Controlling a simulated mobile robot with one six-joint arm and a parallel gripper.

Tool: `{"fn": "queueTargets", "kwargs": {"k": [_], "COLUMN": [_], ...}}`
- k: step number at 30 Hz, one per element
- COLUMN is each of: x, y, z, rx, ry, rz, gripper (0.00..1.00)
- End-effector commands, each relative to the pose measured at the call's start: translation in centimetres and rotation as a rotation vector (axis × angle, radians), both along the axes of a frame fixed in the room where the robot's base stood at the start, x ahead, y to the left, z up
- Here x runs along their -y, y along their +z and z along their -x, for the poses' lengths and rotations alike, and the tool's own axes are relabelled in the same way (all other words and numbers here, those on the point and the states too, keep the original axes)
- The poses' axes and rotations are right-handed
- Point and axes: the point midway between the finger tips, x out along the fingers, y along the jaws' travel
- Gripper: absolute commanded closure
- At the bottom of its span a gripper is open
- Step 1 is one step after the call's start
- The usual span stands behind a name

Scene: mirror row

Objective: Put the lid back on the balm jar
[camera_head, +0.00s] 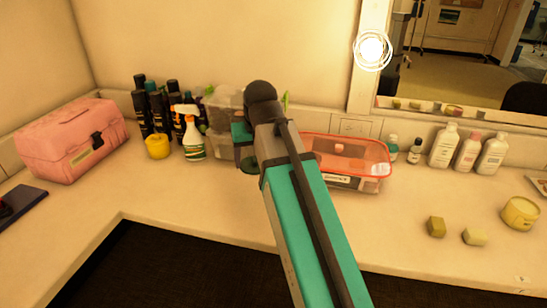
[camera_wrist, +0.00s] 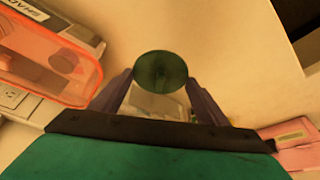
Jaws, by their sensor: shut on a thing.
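My gripper (camera_wrist: 160,84) is shut on a round dark green disc, seemingly the lid (camera_wrist: 161,71), held between its two fingertips. In the head view the lid (camera_head: 249,167) shows as a dark green edge below my gripper (camera_head: 244,152), near the back of the counter. It seems to be above the counter, but the gap is unclear. A squat round yellow pot (camera_head: 520,213) stands far right on the counter; it may be the balm jar. A smaller yellow tub (camera_head: 158,146) stands at the left by the bottles. My arm hides part of the counter.
A clear box with a red-orange lid (camera_head: 349,160) stands right of my gripper. A spray bottle (camera_head: 192,136) and dark bottles (camera_head: 159,112) stand left, beyond them a pink case (camera_head: 72,140). Two small olive blocks, including one block (camera_head: 436,227), lie right. White bottles (camera_head: 466,150) line the mirror.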

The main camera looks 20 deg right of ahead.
Motion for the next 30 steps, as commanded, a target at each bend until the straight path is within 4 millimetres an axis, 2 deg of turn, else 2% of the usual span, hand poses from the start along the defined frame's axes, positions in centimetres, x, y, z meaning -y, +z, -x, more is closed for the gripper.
{"fn": "queueTargets", "kwargs": {"k": [1, 7, 30], "x": [-0.6, -1.8, -2.8], "y": [-1.2, -2.2, -2.3], "z": [-0.1, -0.2, -0.3], "rx": [0.001, 0.001, 0.001], "ry": [0.015, 0.047, 0.064], "rz": [0.000, 0.000, 0.000], "gripper": [0.52, 0.52, 0.52]}}
